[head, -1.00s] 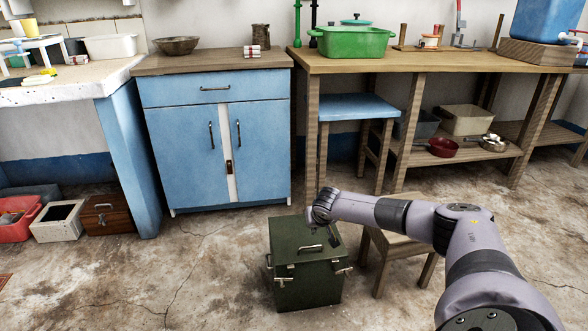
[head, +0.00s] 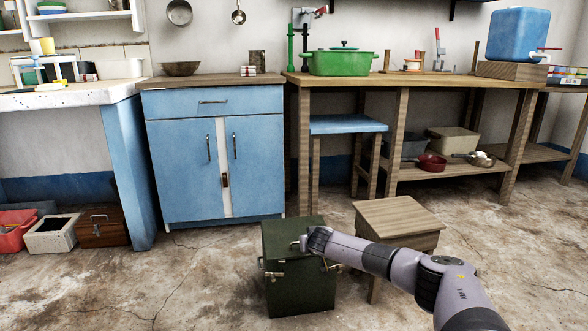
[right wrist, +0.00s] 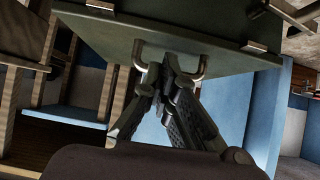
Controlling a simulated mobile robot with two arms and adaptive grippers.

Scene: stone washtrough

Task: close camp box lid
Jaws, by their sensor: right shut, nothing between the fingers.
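The camp box (head: 300,292) is a dark green metal box on the floor, with metal latches at its front edge. Its lid (head: 280,232) lies flat over the top and looks down; I cannot tell whether a small gap is left. My right gripper (head: 303,243) is low over the lid, its fingers mostly hidden by my wrist in the head view. In the right wrist view the right gripper (right wrist: 168,78) is shut and empty, with its fingertips at the lid's U-shaped handle (right wrist: 204,68); touching or not is unclear. The left gripper is not in view.
A small wooden stool (head: 398,217) stands right beside the box. A blue cabinet (head: 190,165) and a wooden workbench (head: 400,82) stand behind. A red tub (head: 14,236), a pale crate (head: 50,242) and a brown case (head: 102,235) are at left. Floor left of the box is clear.

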